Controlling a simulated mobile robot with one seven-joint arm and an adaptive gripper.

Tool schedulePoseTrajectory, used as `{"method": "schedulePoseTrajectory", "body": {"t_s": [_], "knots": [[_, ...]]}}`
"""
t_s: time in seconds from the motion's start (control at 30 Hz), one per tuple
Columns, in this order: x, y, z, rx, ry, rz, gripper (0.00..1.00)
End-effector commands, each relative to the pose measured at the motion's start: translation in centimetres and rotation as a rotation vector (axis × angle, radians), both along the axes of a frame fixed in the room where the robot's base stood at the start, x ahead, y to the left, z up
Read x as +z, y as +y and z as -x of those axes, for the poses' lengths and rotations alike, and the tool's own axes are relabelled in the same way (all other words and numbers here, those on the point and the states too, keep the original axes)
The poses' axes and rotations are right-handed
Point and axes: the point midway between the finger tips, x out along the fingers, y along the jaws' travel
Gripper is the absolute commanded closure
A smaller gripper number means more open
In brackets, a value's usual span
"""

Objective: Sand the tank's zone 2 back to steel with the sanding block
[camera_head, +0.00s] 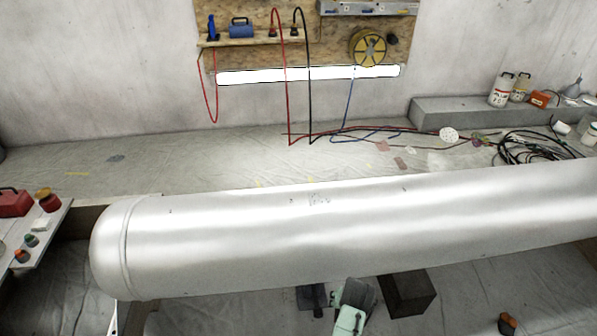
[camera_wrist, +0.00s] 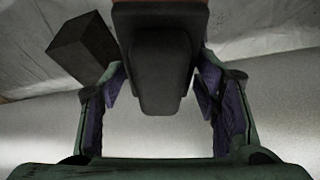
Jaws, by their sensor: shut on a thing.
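The tank (camera_head: 330,235) is a long, silvery-white cylinder lying across the head view, its rounded end at the left. Small faint dark marks show on its upper side near the middle; I cannot tell zone 2's limits. My gripper (camera_wrist: 160,85) is shut on the sanding block (camera_wrist: 163,60), a dark block with a reddish-brown part, between its two fingers in the wrist view. In the head view my green gripper (camera_head: 333,298) is at the tank's near lower side, with the dark block (camera_head: 312,299) beside it. I cannot tell whether the block touches the tank.
A dark box (camera_head: 408,292) stands close right of my gripper, by the tank's lower edge; it also shows in the wrist view (camera_wrist: 80,48). A side table (camera_head: 15,262) with a red case is at left.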

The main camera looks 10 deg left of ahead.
Motion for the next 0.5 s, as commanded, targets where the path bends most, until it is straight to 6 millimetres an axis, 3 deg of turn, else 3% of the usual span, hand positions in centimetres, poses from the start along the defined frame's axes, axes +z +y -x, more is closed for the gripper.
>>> {"method": "schedulePoseTrajectory", "body": {"t_s": [0.5], "knots": [[0.31,-0.08,-0.31,-0.005,-0.007,-0.002,0.66]]}}
